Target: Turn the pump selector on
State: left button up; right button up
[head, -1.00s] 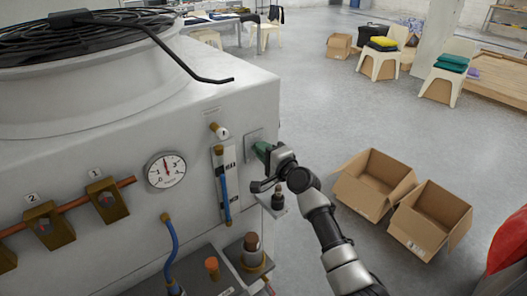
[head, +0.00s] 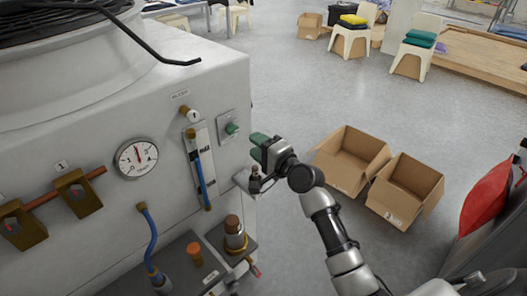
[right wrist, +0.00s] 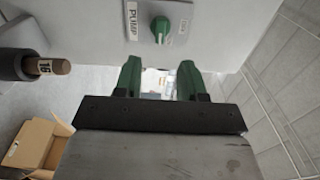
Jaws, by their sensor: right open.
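The pump selector (head: 232,128) is a green knob on a small grey plate on the machine's front panel, near its right edge. In the right wrist view the green knob (right wrist: 161,25) has a pale pointer line and a "PUMP" label beside it. My right gripper (head: 258,145) is just right of the knob in the head view, apart from it. In the right wrist view its two green fingers (right wrist: 160,78) are spread open and empty, below the knob in the picture. My left gripper is not in view.
A pressure gauge (head: 136,158), a flow tube (head: 199,165) and blue hoses are on the panel left of the knob. A bottle-like fitting (head: 235,235) stands below. Open cardboard boxes (head: 350,160) lie on the floor at right. The floor between is clear.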

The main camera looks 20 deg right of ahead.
jog(key=shift+v, duration=1.2)
jog(key=s+f+n+g+h+b, duration=0.1)
jog(key=s+f+g+h, duration=0.1)
jog(key=f, duration=1)
jog(key=s+f+n+g+h, duration=0.1)
jog(key=s+f+n+g, duration=0.15)
jog(key=f, duration=0.85)
jog(key=s+f+n+g+h+b, duration=0.15)
jog(key=s+f, duration=0.25)
jog(key=f, duration=0.4)
jog(key=s+f+n+g, duration=0.1)
jog(key=s+f+g, duration=0.1)
jog(key=s+f, duration=0.5)
jog(key=s+f+n+g, duration=0.2)
jog(key=s+f, duration=0.5)
jog(key=s, duration=0.4)
jog(key=s+f+n+g+h, duration=0.1)
jog(key=s+f+n+g, duration=0.2)
jog(key=s+f+n, duration=0.2)
jog(key=s+f+n+g+b, duration=0.1)
jog(key=s+f+n+g, duration=0.2)
jog(key=s+f, duration=0.7)
jog(key=s, duration=0.9)
jog(key=shift+a+f+n+h, duration=0.25)
jog(key=shift+f+n+h, duration=0.05)
jog(key=shift+f+h, duration=0.05)
